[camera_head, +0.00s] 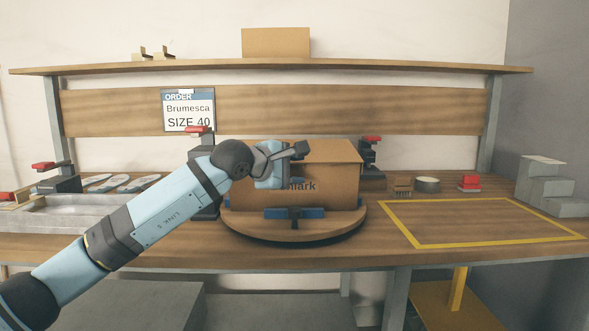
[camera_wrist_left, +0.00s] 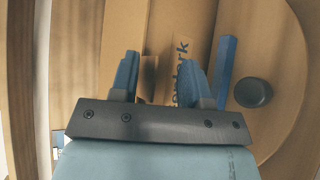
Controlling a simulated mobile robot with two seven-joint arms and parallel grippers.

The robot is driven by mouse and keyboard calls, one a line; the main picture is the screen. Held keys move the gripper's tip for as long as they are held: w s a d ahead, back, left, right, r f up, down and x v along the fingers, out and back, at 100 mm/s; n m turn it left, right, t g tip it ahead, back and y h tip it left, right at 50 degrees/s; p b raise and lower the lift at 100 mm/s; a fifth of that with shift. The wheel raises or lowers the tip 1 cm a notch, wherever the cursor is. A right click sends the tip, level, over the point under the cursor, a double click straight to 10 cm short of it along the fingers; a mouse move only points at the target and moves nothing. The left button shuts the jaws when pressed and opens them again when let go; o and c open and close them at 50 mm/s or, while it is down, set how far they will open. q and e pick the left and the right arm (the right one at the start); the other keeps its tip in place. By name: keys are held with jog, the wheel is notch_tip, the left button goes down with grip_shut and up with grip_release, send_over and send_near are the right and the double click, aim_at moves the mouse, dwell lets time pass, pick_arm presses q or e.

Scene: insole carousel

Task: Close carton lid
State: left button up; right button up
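The brown carton (camera_head: 340,190) stands on a round wooden turntable (camera_head: 290,233) in the middle of the bench, its printed front towards me. Its lid (camera_head: 325,152) looks roughly flat across the top; I cannot tell whether it is fully shut. My left gripper (camera_head: 285,165) is at the upper front of the carton, covering part of the print and front edge. In the left wrist view the two fingers of my left gripper (camera_wrist_left: 160,66) are apart, with the carton (camera_wrist_left: 180,25) behind them. I cannot tell whether they touch it. My right gripper is out of view.
A blue block (camera_head: 292,212) is at the carton's front on the turntable. Red-handled clamps (camera_head: 370,153) stand behind. At right are a small round tin (camera_head: 427,185), a red-topped item (camera_head: 469,183) and a clear yellow-outlined area (camera_head: 480,222). Insoles (camera_head: 118,184) lie at left.

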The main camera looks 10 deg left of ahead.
pick_arm(q)
jog(key=shift+f, duration=0.2)
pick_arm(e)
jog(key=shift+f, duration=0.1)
pick_arm(q)
jog(key=shift+a, duration=0.1)
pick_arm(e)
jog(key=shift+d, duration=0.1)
